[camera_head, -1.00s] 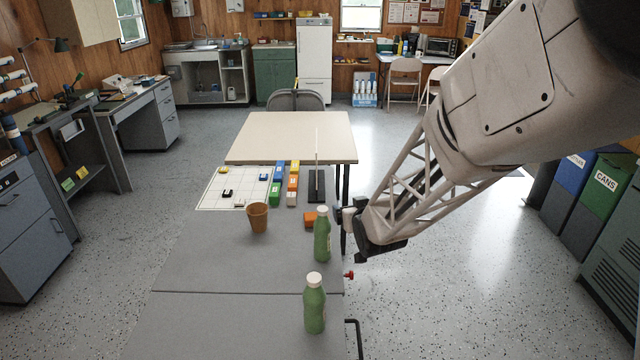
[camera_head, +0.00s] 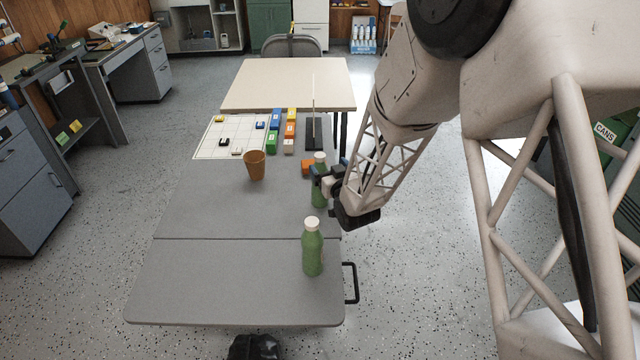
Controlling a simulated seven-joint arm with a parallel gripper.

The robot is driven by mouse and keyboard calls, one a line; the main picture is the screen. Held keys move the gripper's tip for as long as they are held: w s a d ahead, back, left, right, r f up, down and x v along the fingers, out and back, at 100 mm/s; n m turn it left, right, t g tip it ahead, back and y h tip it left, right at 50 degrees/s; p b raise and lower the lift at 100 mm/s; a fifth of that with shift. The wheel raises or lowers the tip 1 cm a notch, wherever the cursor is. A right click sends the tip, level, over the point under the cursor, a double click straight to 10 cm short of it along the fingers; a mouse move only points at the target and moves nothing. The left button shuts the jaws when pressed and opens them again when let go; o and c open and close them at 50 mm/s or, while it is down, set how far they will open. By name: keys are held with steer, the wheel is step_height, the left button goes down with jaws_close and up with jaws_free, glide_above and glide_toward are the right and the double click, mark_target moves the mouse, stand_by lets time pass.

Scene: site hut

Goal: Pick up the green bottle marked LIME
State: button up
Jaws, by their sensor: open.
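Two green bottles with white caps stand upright on the grey table (camera_head: 200,215). The nearer green bottle (camera_head: 312,252) is near the table's right edge, with nothing around it. The farther green bottle (camera_head: 319,195) stands behind it, also near the right edge. I cannot read a LIME marking on either bottle. My gripper (camera_head: 322,180) is open at the farther bottle's upper body and hides part of it. I cannot tell whether the fingers touch it.
A brown cup (camera_head: 254,165) stands left of the farther bottle. The table's near left is clear.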

steer(key=shift+f, duration=0.1)
step_height(320, 180, down, 8)
steer(key=w, duration=0.1)
steer(key=shift+a, duration=0.2)
stand_by(0.5)
steer(key=shift+w, duration=0.25)
steer(key=shift+x, duration=2.95)
steer(key=c, duration=1)
